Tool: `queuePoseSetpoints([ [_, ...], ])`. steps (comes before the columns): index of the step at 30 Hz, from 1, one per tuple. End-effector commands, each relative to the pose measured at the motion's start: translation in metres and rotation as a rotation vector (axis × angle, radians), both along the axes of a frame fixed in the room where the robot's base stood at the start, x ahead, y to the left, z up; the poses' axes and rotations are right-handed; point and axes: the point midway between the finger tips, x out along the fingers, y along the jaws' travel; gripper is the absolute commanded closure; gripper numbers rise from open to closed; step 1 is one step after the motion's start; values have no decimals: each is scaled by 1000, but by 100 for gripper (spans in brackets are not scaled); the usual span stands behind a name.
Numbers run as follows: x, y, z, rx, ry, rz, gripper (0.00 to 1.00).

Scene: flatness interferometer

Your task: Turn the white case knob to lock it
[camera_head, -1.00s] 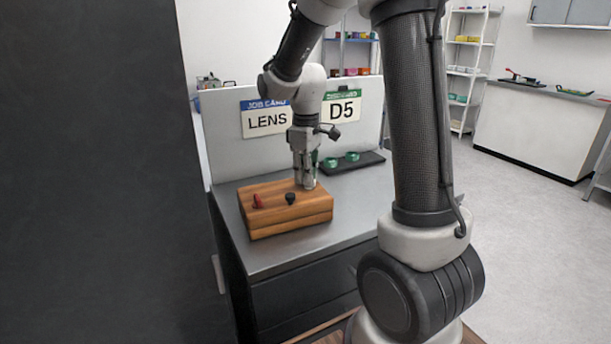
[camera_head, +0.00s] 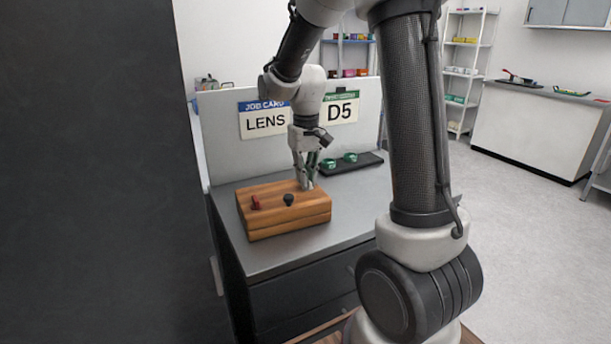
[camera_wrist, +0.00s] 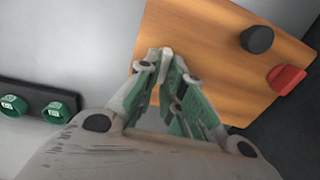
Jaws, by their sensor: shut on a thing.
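A wooden case (camera_head: 285,220) lies on the grey bench, with a row of knobs on its top. My gripper (camera_head: 307,186) points down at the right end of the case top. Its fingers are shut on the white knob (camera_head: 311,185), of which only a little shows. In the wrist view my fingertips (camera_wrist: 157,57) close together around the small pale white knob (camera_wrist: 166,53) near the case's edge. The fingers hide most of it, so I cannot tell its angle. A black knob (camera_head: 288,199) and a red knob (camera_head: 255,203) stand farther left.
A dark tray (camera_head: 335,169) with two green round pieces lies right of the case. Behind stands a pale panel with a "LENS" card (camera_head: 265,121) and a "D5" card (camera_head: 341,108). The bench front (camera_head: 268,263) is clear.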

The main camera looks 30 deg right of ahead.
Motion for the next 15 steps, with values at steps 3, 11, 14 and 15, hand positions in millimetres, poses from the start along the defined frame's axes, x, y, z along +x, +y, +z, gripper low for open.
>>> queuePoseSetpoints([
  [3,1,0,1,0,-3,-12,100],
  [11,1,0,1,0,-3,-16,100],
  [14,1,0,1,0,-3,-15,100],
  [15,1,0,1,0,-3,-15,88],
])
